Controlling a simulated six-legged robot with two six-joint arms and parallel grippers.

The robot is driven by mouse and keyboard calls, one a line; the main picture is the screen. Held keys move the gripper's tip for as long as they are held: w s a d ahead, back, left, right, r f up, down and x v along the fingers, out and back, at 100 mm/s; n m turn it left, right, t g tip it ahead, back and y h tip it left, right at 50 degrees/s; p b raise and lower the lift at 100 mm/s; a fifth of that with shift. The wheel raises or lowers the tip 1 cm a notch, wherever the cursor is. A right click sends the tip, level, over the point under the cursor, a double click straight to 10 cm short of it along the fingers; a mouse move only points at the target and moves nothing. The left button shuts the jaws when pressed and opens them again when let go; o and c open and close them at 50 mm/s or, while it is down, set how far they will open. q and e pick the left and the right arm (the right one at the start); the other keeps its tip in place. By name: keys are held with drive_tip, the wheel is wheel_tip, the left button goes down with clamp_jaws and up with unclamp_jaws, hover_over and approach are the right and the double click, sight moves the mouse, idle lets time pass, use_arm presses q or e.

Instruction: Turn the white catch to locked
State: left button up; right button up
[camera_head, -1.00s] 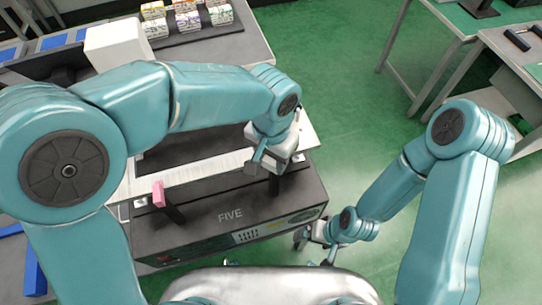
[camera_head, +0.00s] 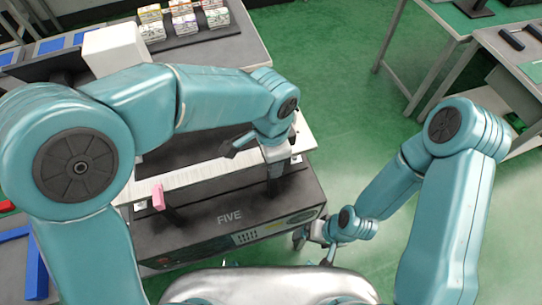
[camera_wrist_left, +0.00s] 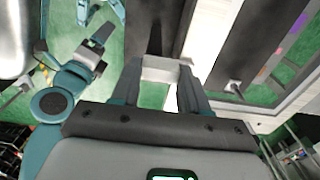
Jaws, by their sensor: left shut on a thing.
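The white catch (camera_wrist_left: 160,70) shows in the left wrist view as a pale block between my left gripper's fingers (camera_wrist_left: 160,88), which are shut on it. In the head view my left gripper (camera_head: 272,152) is at the right end of the fixture box, over a dark upright post (camera_head: 275,181). The catch itself is mostly hidden there by the gripper and wrist. My right gripper (camera_head: 315,246) hangs low beside the box's right front corner, its fingers apart and empty.
The dark box marked FIVE (camera_head: 200,228) carries a pink-topped lever (camera_head: 158,196) left of my left gripper. A white block (camera_head: 113,48) and a rack of small boxes (camera_head: 185,25) stand behind. Green floor lies open to the right, with tables (camera_head: 500,60) beyond.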

use_arm(q)
drive_tip(key=shift+r, duration=0.1)
idle(0.4)
drive_tip(key=o, duration=1.1)
drive_tip(key=shift+c, duration=0.2)
wheel_tip(320, 180, up, 16)
drive_tip(key=shift+r, duration=0.15)
